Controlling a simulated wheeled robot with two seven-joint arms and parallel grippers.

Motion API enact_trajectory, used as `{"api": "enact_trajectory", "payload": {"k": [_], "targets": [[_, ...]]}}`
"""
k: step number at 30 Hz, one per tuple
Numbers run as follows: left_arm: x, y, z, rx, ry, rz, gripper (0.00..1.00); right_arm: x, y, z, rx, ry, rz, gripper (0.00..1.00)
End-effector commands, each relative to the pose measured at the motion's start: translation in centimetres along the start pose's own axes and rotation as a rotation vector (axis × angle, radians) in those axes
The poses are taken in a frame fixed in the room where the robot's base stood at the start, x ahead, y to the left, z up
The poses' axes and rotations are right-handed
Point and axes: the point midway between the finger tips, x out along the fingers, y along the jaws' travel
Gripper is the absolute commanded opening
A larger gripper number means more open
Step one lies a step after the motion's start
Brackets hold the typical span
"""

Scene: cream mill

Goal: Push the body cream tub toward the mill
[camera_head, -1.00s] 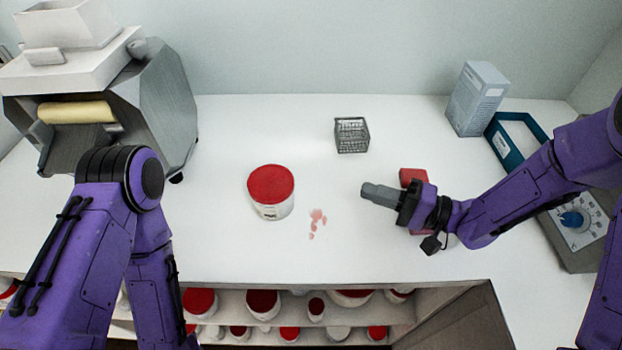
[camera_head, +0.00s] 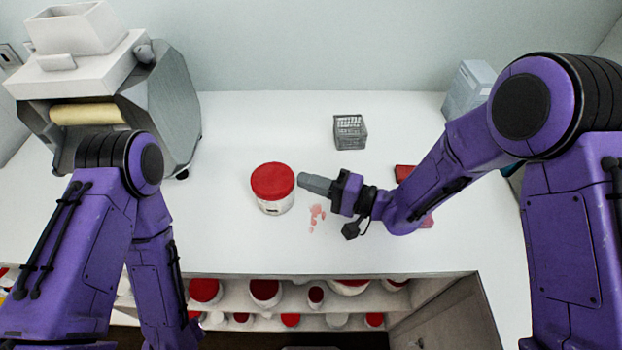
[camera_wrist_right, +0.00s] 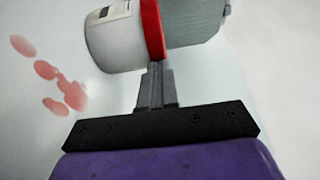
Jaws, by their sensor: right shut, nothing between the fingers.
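The body cream tub (camera_head: 272,200), white with a red lid, stands upright on the white counter, left of my right gripper. In the right wrist view the tub (camera_wrist_right: 115,40) is just beyond the fingertips. My right gripper (camera_head: 302,180) is shut and empty, its tips at the tub's right side near the lid; I cannot tell whether they touch. It also shows in the right wrist view (camera_wrist_right: 155,75). The mill (camera_head: 165,105), grey and white with a cream roller, stands at the back left. My left arm is at the left; its gripper is out of view.
Pink smears (camera_head: 316,217) lie on the counter right of the tub. A wire basket (camera_head: 350,132) stands at the back. A red item (camera_head: 404,172) lies partly behind my right arm, and a pale box (camera_head: 466,88) is at the back right. Counter between tub and mill is clear.

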Motion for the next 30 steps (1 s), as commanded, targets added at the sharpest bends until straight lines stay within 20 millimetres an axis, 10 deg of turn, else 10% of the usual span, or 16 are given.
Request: {"api": "enact_trajectory", "payload": {"k": [18, 30], "targets": [[-1.0, -0.1, -0.4, 0.0, 0.0, 0.0, 0.43, 6.3, 0.0, 6.4, 0.001, -0.002, 0.0, 0.0], [-1.0, -0.1, -0.4, 0.0, 0.0, 0.0, 0.43, 6.6, 0.0, 6.7, -0.001, -0.001, 0.001, 0.0]]}}
